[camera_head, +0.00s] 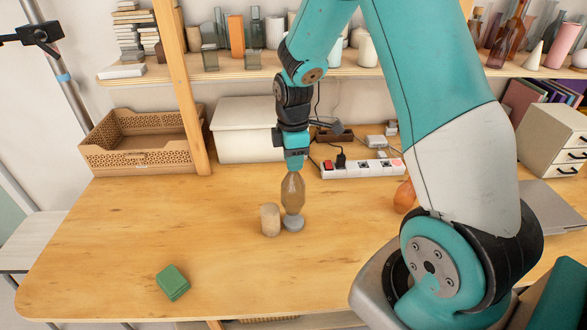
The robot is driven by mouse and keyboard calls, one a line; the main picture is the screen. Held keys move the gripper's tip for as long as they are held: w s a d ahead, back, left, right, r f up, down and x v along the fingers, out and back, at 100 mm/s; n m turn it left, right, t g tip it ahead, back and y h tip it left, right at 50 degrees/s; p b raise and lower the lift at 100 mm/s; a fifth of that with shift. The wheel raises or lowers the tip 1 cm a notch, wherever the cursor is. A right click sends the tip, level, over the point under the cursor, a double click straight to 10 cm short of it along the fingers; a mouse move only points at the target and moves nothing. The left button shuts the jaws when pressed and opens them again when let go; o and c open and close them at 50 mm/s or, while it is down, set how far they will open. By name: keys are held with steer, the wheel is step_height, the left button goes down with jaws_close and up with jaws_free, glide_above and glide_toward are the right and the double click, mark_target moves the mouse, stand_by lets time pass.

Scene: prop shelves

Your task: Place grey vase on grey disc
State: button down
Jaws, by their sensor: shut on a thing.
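The grey vase (292,193) looks brownish-grey and hangs upright below my gripper (295,166). My gripper points straight down and is shut on the top of the vase. The small grey disc (293,224) lies on the table directly below the vase in the picture. The base of the vase overlaps the disc's far part, and I cannot tell whether the two touch. The fingertips are small and partly hidden at the vase's neck.
A beige cylinder (270,220) stands close to the left of the disc. An orange rounded vase (404,197) stands to the right, partly behind my arm. A power strip (362,168) and a white box (245,132) are behind. A green block (172,282) lies front left, with free table around it.

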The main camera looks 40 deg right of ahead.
steer(key=shift+f+p, duration=0.3)
steer(key=shift+f, duration=1.85)
steer(key=c, duration=0.9)
jaws_free()
steer(key=shift+o, duration=0.2)
step_height(320, 180, up, 12)
steer(key=b, duration=0.2)
steer(key=s+a+r+m+y, duration=0.1)
steer(key=s+a+r, duration=0.25)
steer(key=a, duration=0.35)
steer(key=s+a+r+m+y, duration=0.1)
steer(key=s+a+r+m, duration=0.1)
steer(key=s+a, duration=0.4)
steer(key=s+a+r+m+y, duration=0.2)
steer(key=s+a, duration=0.7)
steer(key=s, duration=0.3)
steer(key=shift+s+a+r+m, duration=0.15)
steer(key=shift+s+r+m, duration=0.15)
steer(key=shift+s+m, duration=0.1)
